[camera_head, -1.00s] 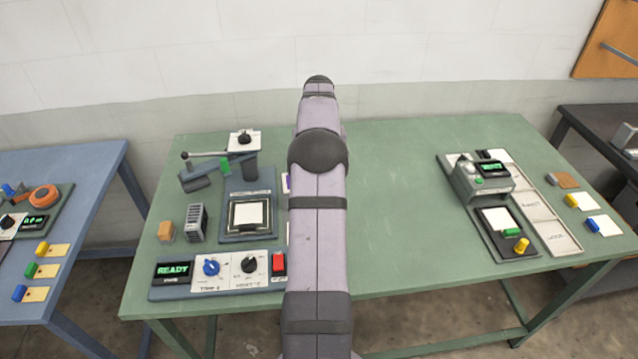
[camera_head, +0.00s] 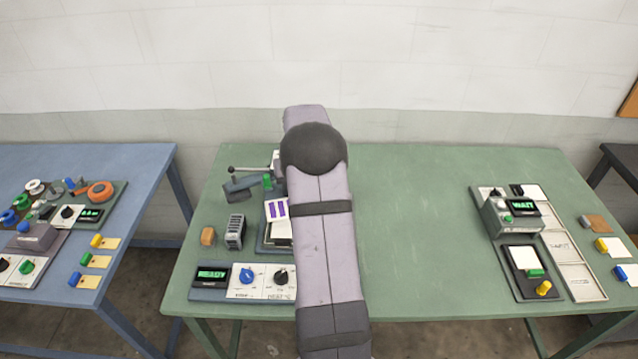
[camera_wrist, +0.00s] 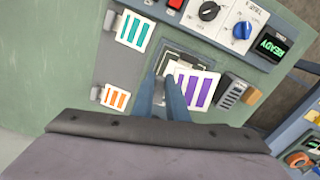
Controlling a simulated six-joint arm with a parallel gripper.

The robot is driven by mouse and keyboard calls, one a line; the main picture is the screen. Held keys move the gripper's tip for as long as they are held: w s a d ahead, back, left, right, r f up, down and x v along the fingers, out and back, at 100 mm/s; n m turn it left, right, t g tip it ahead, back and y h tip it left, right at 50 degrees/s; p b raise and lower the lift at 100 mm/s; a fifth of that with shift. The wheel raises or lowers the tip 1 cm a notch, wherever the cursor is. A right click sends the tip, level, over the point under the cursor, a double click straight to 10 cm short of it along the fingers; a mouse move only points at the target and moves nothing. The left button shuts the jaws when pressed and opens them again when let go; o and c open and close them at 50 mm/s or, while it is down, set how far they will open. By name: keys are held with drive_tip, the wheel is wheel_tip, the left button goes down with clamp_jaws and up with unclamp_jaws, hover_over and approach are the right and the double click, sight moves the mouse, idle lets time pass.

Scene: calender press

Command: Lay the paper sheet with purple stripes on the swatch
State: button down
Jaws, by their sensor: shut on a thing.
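The white paper sheet with purple stripes (camera_wrist: 198,88) is in my gripper (camera_wrist: 162,88), whose blue fingers are shut on it near its left side in the wrist view. In the head view the sheet (camera_head: 277,209) shows at the left edge of my arm, over the press bed. The pale swatch (camera_head: 282,232) lies on that bed, partly covered from view by the sheet and my arm. In the wrist view a strip of what looks like the swatch (camera_wrist: 173,68) shows beyond the fingers. I cannot tell whether the sheet touches it. My gripper is hidden in the head view.
A teal-striped sheet (camera_wrist: 133,31) and an orange-striped sheet (camera_wrist: 115,98) lie beside the bed. The control panel (camera_head: 238,282) reads READY. A lever (camera_head: 250,169) stands behind the bed, a grey ribbed block (camera_head: 235,232) to its left.

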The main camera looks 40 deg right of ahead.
wheel_tip(320, 180, down, 4)
drive_tip(key=shift+s+r+m, duration=0.1)
drive_tip(key=shift+r+m, duration=0.1)
drive_tip(key=shift+m, duration=0.7)
drive_tip(key=shift+w+d+m, duration=0.3)
drive_tip(key=shift+w+m, duration=0.1)
drive_tip(key=shift+m, duration=0.1)
drive_tip(key=shift+f, duration=0.15)
drive_tip(key=shift+f+b, duration=1.65)
drive_tip(key=shift+f, duration=0.25)
drive_tip(key=shift+r+p, duration=0.1)
drive_tip(key=shift+p, duration=0.2)
drive_tip(key=shift+f, duration=0.35)
drive_tip(key=shift+f+b, duration=0.55)
drive_tip(key=shift+f, duration=0.05)
